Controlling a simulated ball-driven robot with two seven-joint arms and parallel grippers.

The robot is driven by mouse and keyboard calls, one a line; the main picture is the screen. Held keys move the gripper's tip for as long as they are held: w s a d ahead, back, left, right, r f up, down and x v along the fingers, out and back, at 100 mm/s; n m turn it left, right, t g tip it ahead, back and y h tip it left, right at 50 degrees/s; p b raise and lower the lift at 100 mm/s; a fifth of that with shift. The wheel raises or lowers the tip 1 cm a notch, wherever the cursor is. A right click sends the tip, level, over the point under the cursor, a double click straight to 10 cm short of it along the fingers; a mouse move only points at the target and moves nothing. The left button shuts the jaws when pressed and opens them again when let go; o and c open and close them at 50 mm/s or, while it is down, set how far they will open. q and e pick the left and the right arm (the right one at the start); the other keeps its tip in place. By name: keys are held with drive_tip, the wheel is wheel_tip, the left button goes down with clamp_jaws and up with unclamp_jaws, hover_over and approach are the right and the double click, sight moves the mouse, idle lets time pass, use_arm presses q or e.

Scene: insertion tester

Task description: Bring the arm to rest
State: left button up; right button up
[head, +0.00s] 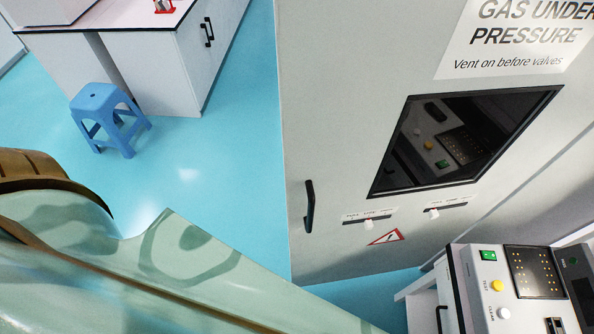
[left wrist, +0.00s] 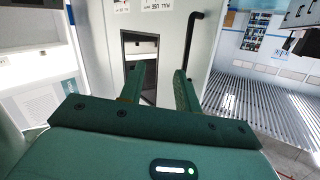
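My left gripper (left wrist: 158,78) shows in the left wrist view with its two green fingers well apart and nothing between them. Beyond the fingers is a pale panel (left wrist: 178,42) with a dark-framed opening and a black bar handle. In the head view, part of my green arm fills the lower left; no gripper shows there. My right gripper is in neither view. The tester (head: 497,285), a pale box with buttons and a dark display, stands at the lower right of the head view, cut off by the edge.
A tall grey cabinet (head: 335,125) with a dark window and black handle fills the right of the head view. A blue stool (head: 100,112) stands by a white bench (head: 165,65) at upper left. Open turquoise floor (head: 225,150) lies between the bench and the cabinet.

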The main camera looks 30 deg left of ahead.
use_arm(q)
drive_tip(key=w+a+r+m+g+y, duration=0.1)
drive_tip(key=w+a+m+g, duration=0.15)
drive_tip(key=w, duration=0.45)
drive_tip(key=w+a+r+m+g+y, duration=0.1)
drive_tip(key=w+a+m+g, duration=0.2)
drive_tip(key=w, duration=0.4)
drive_tip(key=a+r+n+g+y, duration=0.25)
drive_tip(key=a+r+y, duration=0.25)
drive_tip(key=a+r, duration=0.6)
drive_tip(key=s+d+f+g+h+b, duration=0.15)
drive_tip(key=f+b, duration=0.35)
drive_tip(key=f, duration=1.5)
drive_tip(key=s+d+f+g+h+b, duration=0.1)
drive_tip(key=s+f+g+b, duration=0.3)
drive_tip(key=f, duration=1.7)
drive_tip(key=s+f+n+g+h+b, duration=0.1)
drive_tip(key=s+f+n+b, duration=0.2)
drive_tip(key=s+f+b, duration=0.5)
drive_tip(key=s+f, duration=1)
drive_tip(key=f, duration=0.2)
drive_tip(key=shift+s+f, duration=0.2)
drive_tip(key=shift+g+h, duration=0.25)
drive_tip(key=shift+g, duration=0.1)
